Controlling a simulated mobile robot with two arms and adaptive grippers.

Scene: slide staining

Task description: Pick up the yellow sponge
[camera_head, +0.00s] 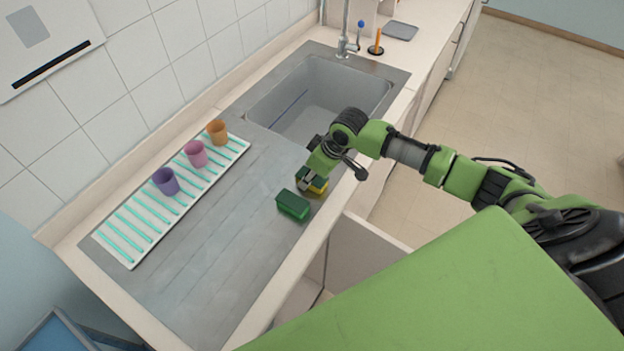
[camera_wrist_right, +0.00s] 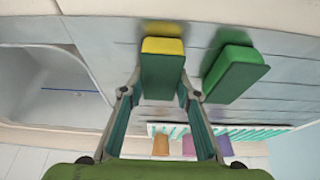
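The yellow sponge (camera_wrist_right: 163,46) has a dark green layer and rests on the grey counter. In the head view its yellow edge (camera_head: 318,189) shows beneath my right gripper (camera_head: 310,182), which hides part of it. In the right wrist view, the two fingers of my right gripper (camera_wrist_right: 160,88) stand apart on either side of the sponge. They look open, very close to its sides; contact is hard to judge. My left gripper is not in view.
A green sponge (camera_head: 293,205) lies close beside the yellow one. A striped white rack (camera_head: 131,251) holds a purple cup (camera_head: 166,182), a pink cup (camera_head: 196,154) and an orange cup (camera_head: 217,132). The sink (camera_head: 310,100) is behind; the near-left counter is clear.

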